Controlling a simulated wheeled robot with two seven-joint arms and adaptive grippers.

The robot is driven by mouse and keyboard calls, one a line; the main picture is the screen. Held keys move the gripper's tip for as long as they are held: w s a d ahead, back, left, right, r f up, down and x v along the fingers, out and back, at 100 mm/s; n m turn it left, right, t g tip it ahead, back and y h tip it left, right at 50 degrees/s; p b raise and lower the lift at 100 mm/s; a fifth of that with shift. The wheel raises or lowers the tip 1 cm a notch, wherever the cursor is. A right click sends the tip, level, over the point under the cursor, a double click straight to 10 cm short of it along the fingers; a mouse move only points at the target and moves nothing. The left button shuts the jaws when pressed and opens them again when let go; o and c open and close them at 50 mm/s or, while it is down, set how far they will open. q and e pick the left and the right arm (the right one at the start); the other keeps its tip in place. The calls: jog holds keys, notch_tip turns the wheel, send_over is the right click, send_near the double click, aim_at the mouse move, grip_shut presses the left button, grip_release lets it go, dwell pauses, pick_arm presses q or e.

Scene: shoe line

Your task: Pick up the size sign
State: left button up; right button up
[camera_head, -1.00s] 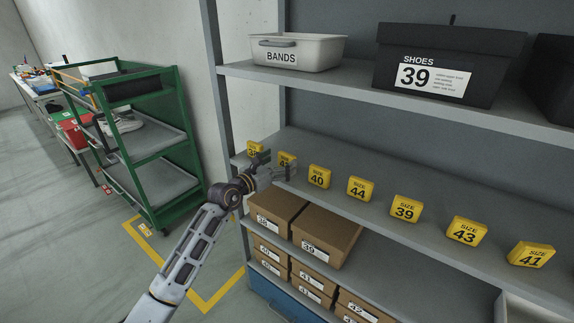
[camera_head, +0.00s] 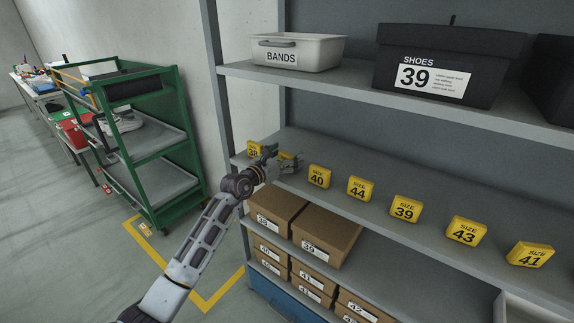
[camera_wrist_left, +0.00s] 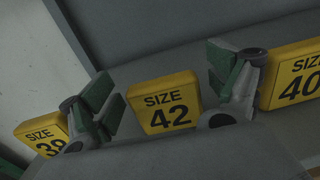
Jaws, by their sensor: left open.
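Several yellow size signs stand in a row on the middle shelf. The size 42 sign (camera_wrist_left: 165,105) is between the two fingers of my left gripper (camera_wrist_left: 160,100) in the left wrist view, with a gap on each side. In the head view my left gripper (camera_head: 284,160) is at the left end of the row and mostly hides that sign. The gripper is open. The size 38 sign (camera_head: 254,149) is just left of it and the size 40 sign (camera_head: 319,176) just right. My right gripper is not in view.
Signs 44 (camera_head: 360,189), 39 (camera_head: 405,209), 43 (camera_head: 466,231) and 41 (camera_head: 530,254) continue rightward. Above are a white BANDS bin (camera_head: 296,53) and a black shoe box (camera_head: 440,62). Brown boxes (camera_head: 325,236) fill the shelf below. A green cart (camera_head: 152,190) stands left.

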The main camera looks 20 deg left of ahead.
aim_at(287, 154)
pick_arm(q)
jog(key=c, duration=1.2)
jog(key=shift+r, duration=0.1)
jog(key=shift+r+p, duration=0.35)
jog(key=shift+r, duration=4.55)
